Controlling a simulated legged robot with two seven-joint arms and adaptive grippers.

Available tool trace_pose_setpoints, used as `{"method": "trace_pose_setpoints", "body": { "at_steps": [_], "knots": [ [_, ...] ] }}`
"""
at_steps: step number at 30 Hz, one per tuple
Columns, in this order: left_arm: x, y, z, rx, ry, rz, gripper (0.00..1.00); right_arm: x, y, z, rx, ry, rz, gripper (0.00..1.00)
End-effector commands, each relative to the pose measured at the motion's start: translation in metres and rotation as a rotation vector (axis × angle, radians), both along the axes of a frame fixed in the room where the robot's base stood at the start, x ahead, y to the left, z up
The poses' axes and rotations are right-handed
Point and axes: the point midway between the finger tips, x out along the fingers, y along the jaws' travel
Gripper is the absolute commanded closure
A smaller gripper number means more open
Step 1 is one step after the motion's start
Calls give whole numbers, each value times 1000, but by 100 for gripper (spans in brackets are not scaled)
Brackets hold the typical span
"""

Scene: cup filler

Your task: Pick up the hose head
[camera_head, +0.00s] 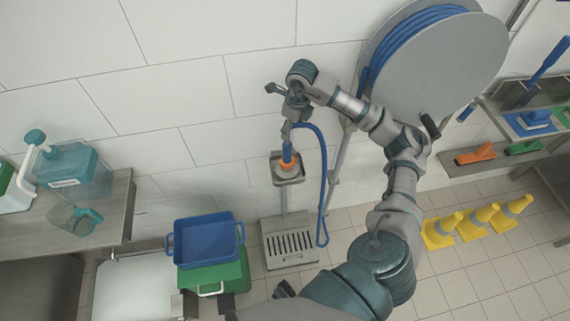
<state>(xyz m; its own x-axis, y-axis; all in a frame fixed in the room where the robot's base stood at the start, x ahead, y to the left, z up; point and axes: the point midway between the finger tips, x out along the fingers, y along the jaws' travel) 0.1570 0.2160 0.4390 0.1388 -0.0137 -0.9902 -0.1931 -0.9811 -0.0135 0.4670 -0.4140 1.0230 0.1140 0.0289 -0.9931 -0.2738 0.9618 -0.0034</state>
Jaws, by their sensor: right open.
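The hose head (287,156), blue with an orange ring, stands upright in a small grey holder (289,179) on a post by the wall. A blue hose (323,170) loops down to its right. My right gripper (287,132) points down just above the hose head, with the arm reaching up and over from the lower right. It is open. Its fingers are small in the view, so I cannot tell whether they touch the hose head.
A grey hose reel (440,65) hangs at the upper right. A slatted base (289,247) stands below the holder. Blue (205,238) and green (215,273) crates are stacked to the left. Yellow cones (478,220) stand at right. A jug (75,172) stands on the left counter.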

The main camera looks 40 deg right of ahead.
Motion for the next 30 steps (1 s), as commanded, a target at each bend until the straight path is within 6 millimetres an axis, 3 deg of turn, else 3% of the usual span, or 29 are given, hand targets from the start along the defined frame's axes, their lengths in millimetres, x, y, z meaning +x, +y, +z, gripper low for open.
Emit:
{"method": "trace_pose_setpoints", "body": {
  "at_steps": [3, 9, 20, 30],
  "knots": [
    [3, 0, 2, -1, -2, 1, 19, 2, 2, -32, 1, 6, 2, 37],
    [7, 0, 6, -1, -4, 1, 19, 8, 5, -75, 2, 3, 3, 37],
    [8, -1, 8, 0, -2, 1, 19, 14, 5, -105, 4, 0, 3, 37],
    [8, -1, 8, 1, 0, 2, 19, 24, 1, -148, 4, -1, 4, 37]
  ]
}}
